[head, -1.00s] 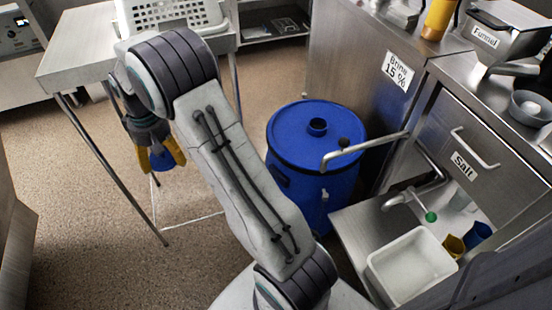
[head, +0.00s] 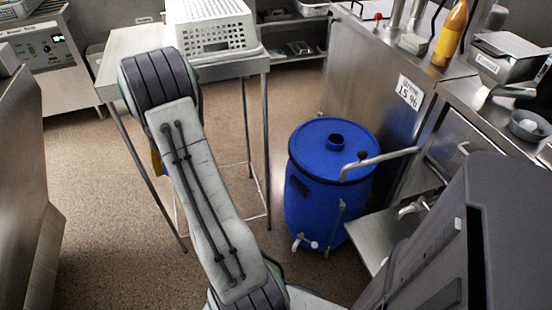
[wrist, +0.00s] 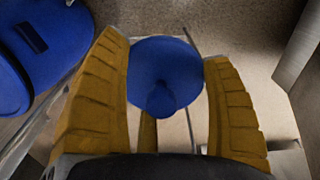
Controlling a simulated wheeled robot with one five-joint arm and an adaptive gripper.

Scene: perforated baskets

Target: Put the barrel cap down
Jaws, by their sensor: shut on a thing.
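The barrel cap (wrist: 165,72) is a round blue disc with a small knob. In the wrist view it sits between the two yellow fingers of my gripper (wrist: 165,95), which is shut on it, above the floor. In the head view my arm hides the cap and nearly all of my gripper; only a bit of yellow finger (head: 156,162) shows at the left of the arm. The blue barrel (head: 330,185) stands on the floor right of my arm, with an open round hole in its lid. Part of the barrel also shows in the wrist view (wrist: 40,60) at the upper left.
A metal table (head: 125,70) with a white perforated basket (head: 215,42) stands behind my arm. A steel counter with a "Brine 15 %" label (head: 410,92) and a yellow bottle (head: 450,35) is at the right. Brown floor (head: 90,200) is clear at the left.

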